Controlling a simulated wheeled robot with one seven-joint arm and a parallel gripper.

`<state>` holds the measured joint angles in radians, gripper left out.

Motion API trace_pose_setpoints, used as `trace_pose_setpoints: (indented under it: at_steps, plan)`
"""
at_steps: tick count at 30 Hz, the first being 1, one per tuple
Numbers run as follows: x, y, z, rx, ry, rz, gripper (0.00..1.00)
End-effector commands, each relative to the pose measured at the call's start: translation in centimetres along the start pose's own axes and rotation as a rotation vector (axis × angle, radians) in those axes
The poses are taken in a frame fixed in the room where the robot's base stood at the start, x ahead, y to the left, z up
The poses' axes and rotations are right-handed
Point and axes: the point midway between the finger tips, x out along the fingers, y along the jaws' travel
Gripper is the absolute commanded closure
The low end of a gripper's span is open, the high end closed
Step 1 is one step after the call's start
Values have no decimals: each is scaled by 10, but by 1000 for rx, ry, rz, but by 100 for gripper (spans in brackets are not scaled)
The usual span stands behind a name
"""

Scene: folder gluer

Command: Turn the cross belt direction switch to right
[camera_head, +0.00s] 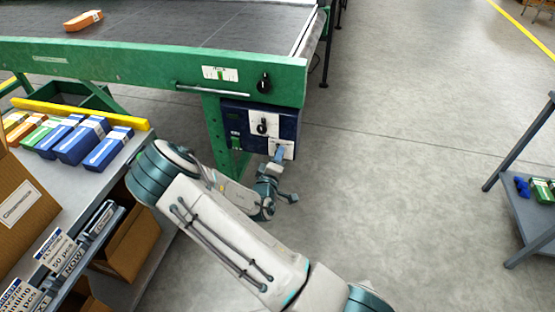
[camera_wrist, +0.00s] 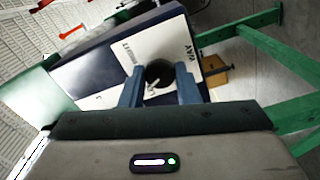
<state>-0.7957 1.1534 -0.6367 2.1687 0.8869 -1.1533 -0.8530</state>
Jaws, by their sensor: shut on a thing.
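A dark blue control box (camera_head: 232,112) hangs under the green conveyor frame. Its lower white plate (camera_head: 288,152) is partly hidden by my gripper (camera_head: 279,156). In the wrist view the two blue-grey fingers of my gripper (camera_wrist: 159,88) are shut on a round black switch knob (camera_wrist: 159,70), one on each side. A small white mark shows on the knob; I cannot tell which setting it points to. The knob sits on a white label plate (camera_wrist: 136,52) whose turned lettering I cannot read surely.
Another black knob (camera_head: 262,127) is on the upper plate of the box, and one more (camera_head: 264,83) on the green frame (camera_head: 150,66). A shelf with several small boxes (camera_head: 80,141) stands at left. Open floor (camera_head: 400,150) lies to the right, before a grey rack (camera_head: 530,205).

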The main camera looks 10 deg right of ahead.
Motion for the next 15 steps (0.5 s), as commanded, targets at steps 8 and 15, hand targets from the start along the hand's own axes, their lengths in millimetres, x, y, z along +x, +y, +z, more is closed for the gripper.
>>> trace_pose_setpoints:
  at_steps: [8, 15]
  plan:
    - [0, -3, 2, 266, -3, 0, 94]
    - [0, -3, 2, 495, -2, 0, 94]
